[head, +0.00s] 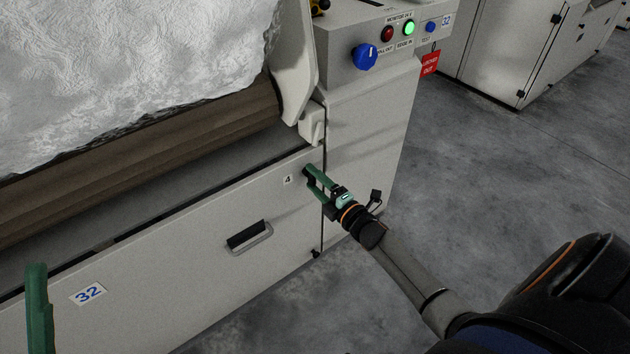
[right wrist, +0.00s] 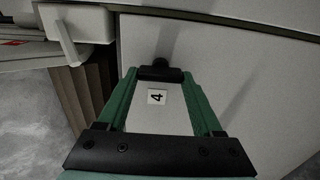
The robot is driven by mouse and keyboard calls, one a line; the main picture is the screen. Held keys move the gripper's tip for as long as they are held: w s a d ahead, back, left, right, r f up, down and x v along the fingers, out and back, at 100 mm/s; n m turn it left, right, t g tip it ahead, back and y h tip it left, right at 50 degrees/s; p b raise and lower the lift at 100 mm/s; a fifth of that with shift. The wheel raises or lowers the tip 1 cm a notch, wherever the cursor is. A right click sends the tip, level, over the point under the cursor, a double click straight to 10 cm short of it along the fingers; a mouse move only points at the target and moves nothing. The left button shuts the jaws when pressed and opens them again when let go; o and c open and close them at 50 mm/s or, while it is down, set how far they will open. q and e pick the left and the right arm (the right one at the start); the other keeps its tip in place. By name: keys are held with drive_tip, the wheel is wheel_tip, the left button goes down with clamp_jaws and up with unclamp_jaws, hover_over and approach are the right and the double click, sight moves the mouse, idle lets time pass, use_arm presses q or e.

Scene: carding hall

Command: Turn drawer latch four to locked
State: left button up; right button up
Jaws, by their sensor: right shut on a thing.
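Drawer latch four (right wrist: 160,74) is a small black handle beside the white "4" label (right wrist: 157,97) on the pale drawer front. In the right wrist view its bar lies crosswise between the green fingertips. My right gripper (head: 310,178) is shut on it, at the drawer's upper right corner. In the head view the fingers hide most of the latch, and the "4" label (head: 287,180) shows just left of them. Of my left gripper, a green finger (head: 38,308) shows at the lower left, apart from the latch; its opening cannot be told.
A control panel (head: 388,50) with a blue knob and lit green button stands above right, with a red tag (head: 430,63). Grey floor (head: 490,170) is clear at right.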

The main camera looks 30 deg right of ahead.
idle(0.3)
drive_tip(key=o, duration=1.4)
drive_tip(key=shift+c, duration=0.2)
drive_tip(key=shift+s, duration=0.1)
drive_tip(key=s+d+p, duration=0.1)
drive_tip(key=s+p, duration=0.2)
drive_tip(key=s, duration=0.9)
drive_tip(key=shift+s+p, duration=0.15)
drive_tip(key=shift+p, duration=0.15)
